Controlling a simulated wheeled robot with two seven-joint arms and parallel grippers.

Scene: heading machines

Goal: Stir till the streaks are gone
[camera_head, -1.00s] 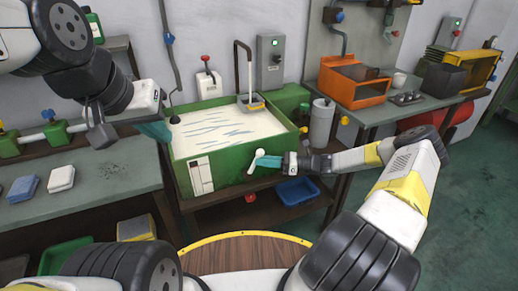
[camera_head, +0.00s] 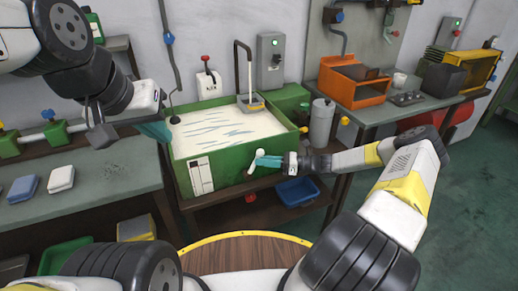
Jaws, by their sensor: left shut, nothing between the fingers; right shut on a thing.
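The green tank (camera_head: 228,177) holds a pale white liquid (camera_head: 230,118) with several blue-grey streaks on its surface.
A workbench (camera_head: 110,178) with blue and white blocks is at left. A grey cylinder (camera_head: 321,123) stands right of the tank. An orange machine (camera_head: 353,90) is on the right bench. A blue bin (camera_head: 297,191) sits on the shelf below. A round wooden top (camera_head: 245,252) is in front.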

